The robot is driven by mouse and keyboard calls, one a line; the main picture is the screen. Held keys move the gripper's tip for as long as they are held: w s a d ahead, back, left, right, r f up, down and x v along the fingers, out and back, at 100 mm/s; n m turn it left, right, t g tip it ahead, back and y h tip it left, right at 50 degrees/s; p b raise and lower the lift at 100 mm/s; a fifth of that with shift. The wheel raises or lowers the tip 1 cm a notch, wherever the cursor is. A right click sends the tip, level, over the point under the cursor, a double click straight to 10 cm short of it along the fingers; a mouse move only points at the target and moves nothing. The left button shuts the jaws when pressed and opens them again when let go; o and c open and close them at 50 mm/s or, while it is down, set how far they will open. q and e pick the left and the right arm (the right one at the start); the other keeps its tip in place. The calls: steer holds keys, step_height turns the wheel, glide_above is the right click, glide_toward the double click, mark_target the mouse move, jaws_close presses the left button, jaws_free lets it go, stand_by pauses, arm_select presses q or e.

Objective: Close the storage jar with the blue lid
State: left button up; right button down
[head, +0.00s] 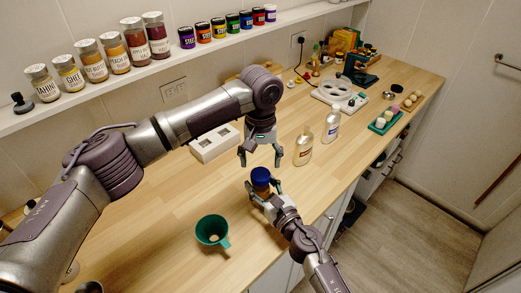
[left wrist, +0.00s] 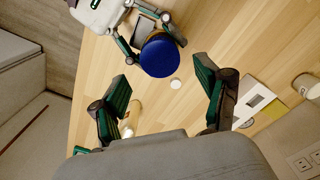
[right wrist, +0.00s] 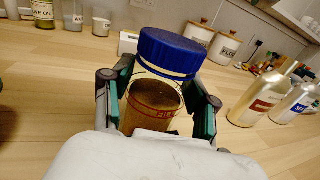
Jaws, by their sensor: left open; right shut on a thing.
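The storage jar (right wrist: 152,108) is a clear jar with brown contents and a red-lettered band. My right gripper (head: 264,186) is shut around its body and holds it near the counter's front edge. The blue lid (right wrist: 168,52) sits at the jar's mouth and looks slightly off to one side in the right wrist view; I cannot tell whether it is seated. The lid also shows from above in the left wrist view (left wrist: 159,56). My left gripper (head: 261,160) is open and empty just above the lid, its fingers apart from it.
A green funnel cup (head: 211,232) stands at the front left. Two bottles (head: 303,148) (head: 331,124) stand to the right of the jar. The shelf of jars (head: 110,75) runs along the wall. Bare counter surrounds the jar.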

mark_target(260, 174)
arm_select(q)
steer(key=shift+f, duration=2.3)
